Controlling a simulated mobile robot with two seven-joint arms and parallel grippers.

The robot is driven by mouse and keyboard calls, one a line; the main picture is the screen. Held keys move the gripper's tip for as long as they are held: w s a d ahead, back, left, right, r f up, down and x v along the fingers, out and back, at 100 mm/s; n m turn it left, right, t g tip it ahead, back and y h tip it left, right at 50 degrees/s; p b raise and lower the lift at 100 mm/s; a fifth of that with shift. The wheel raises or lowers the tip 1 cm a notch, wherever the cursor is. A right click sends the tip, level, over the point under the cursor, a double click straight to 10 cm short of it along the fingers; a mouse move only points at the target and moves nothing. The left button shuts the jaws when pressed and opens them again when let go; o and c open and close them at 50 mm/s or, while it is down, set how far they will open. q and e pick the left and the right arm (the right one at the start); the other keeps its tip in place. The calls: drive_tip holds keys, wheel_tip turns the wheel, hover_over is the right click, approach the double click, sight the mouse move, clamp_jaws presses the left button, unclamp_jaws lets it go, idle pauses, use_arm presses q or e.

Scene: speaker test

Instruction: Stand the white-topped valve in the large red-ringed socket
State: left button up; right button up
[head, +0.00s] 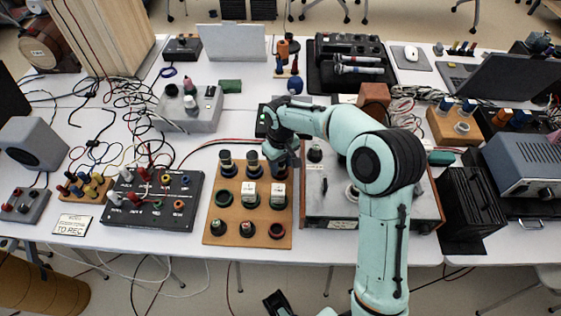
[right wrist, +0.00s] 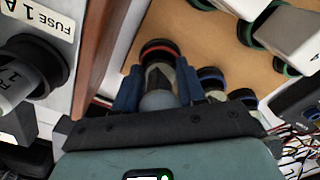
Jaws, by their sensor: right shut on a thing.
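My right gripper (head: 281,166) is shut on the white-topped valve at the back right of the tan socket board (head: 207,240). In the right wrist view the valve (right wrist: 157,99) shows its pale domed top between the two blue fingers (right wrist: 157,92). The large red-ringed socket (right wrist: 159,46) lies just beyond the valve's glass body. The valve's foot overlaps the socket in that view, and I cannot tell whether it is seated. In the head view my gripper hides both. A dark part of mine at the bottom edge seems to be my left gripper (head: 277,303); its jaws are unclear.
Two blue-based valves (head: 226,162) stand left of my gripper on the board. Two white blocks (head: 249,193) stand in its middle row. A wood-sided tester (head: 315,205) borders the board on the right. A black panel (head: 150,215) with jacks lies to the left.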

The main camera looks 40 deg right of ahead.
drive_tip(key=o, duration=1.1)
drive_tip(key=shift+c, duration=0.2)
drive_tip(key=shift+r, duration=0.3)
wheel_tip(320, 180, up, 12)
drive_tip(key=shift+r+p, duration=0.1)
drive_tip(key=shift+p, duration=1.1)
